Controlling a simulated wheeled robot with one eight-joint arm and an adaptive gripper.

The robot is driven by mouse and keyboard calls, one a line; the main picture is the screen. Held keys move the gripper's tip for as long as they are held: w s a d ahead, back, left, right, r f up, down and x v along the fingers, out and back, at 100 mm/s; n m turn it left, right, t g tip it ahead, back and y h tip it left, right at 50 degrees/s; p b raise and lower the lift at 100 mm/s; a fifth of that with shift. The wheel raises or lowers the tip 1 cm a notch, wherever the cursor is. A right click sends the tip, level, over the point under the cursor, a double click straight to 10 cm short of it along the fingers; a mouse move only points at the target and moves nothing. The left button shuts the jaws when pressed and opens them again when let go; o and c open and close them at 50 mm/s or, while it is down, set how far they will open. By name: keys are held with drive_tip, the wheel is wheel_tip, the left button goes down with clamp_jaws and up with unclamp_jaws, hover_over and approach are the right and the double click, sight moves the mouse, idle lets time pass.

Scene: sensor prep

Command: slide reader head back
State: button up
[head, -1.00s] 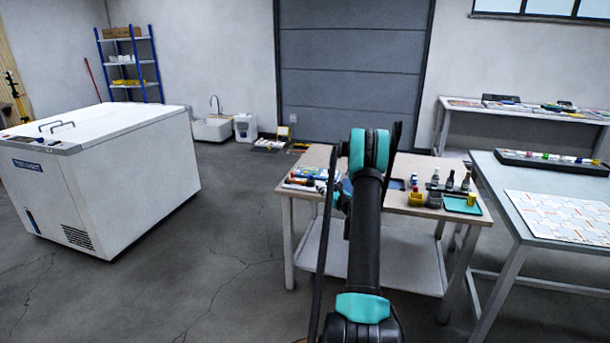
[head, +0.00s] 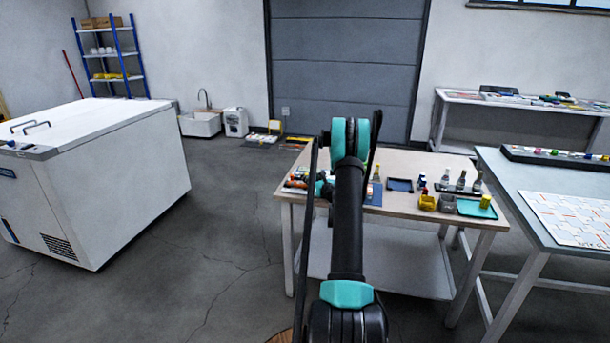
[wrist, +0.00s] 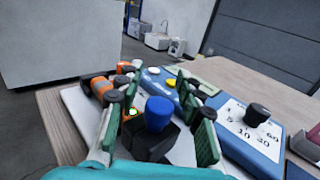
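In the wrist view a blue knob (wrist: 158,112) stands upright on a dark, angular block (wrist: 150,142), which may be the reader head. My gripper (wrist: 160,128) is open, with one green-padded finger on each side of the knob and a visible gap to both. The block's lower part is hidden by my gripper. A small green light shows beside the left finger. To the right is a blue device (wrist: 262,145) with a white number dial and a black knob (wrist: 257,115). In the head view my arm hides much of this part of the table.
The wooden worktable (head: 410,162) also bears bottles (head: 461,180), a yellow cup (head: 427,202), a grey cup (head: 446,202) and a teal tray (head: 478,209) at right. Orange-and-black items (wrist: 101,86) lie close left of my gripper. A grey table (head: 530,190) stands at right; a white chest (head: 110,190) stands left.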

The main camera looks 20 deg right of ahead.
clamp_jaws()
idle(0.4)
